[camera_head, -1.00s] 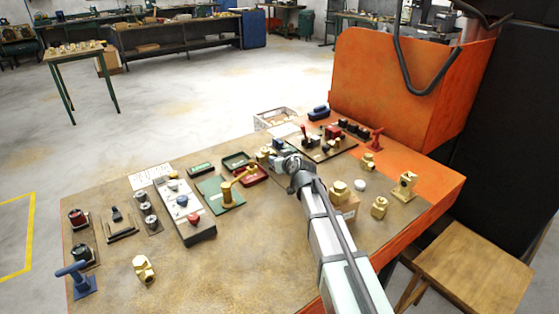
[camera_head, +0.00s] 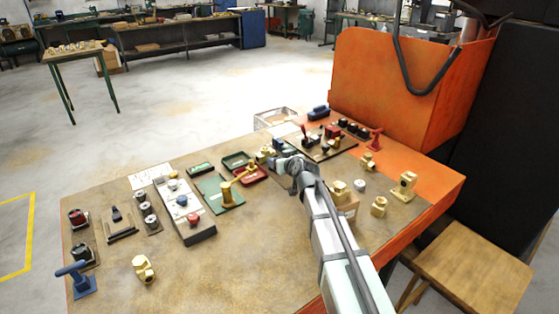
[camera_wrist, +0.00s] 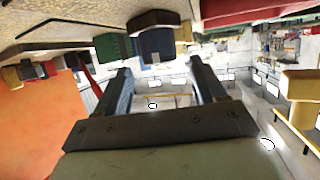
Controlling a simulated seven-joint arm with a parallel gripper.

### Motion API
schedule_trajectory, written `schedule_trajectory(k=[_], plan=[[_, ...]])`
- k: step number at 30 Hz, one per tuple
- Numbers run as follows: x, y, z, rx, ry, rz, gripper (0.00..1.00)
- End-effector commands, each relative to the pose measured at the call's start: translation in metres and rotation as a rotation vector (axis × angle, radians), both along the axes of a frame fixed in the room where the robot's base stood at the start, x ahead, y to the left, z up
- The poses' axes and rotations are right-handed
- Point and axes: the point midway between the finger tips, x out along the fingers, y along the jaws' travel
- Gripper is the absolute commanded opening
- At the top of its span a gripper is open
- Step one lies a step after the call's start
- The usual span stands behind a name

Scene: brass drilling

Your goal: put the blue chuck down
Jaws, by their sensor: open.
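A small dark blue piece (camera_head: 277,143), which looks like the blue chuck, stands at the back of the bench just beyond my gripper (camera_head: 286,163). In the wrist view a dark blue round piece (camera_wrist: 158,44), probably the same one, shows above and between the fingers, next to a green piece (camera_wrist: 113,47). My gripper also shows in the wrist view (camera_wrist: 158,85), with its two fingers wide apart and nothing between them. The blue piece appears free of the fingers. What it rests on is partly hidden by my gripper in the head view.
A red tray (camera_head: 246,181) and a green plate with a brass fixture (camera_head: 227,185) lie left of my gripper. A board with red-handled tools (camera_head: 325,153) is to the right. Brass parts (camera_head: 379,206) stand further right. The bench's front middle (camera_head: 240,265) is clear.

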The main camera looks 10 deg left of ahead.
Motion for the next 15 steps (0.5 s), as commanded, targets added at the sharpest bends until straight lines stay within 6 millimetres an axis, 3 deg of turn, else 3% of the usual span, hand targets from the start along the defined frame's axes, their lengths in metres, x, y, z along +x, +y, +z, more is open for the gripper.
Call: schedule_trajectory(k=[9, 15], plan=[[-0.050, -0.029, 0.022, 0.001, -0.001, 0.000, 0.70], [-0.073, -0.044, 0.034, 0.001, -0.001, 0.000, 0.70]])
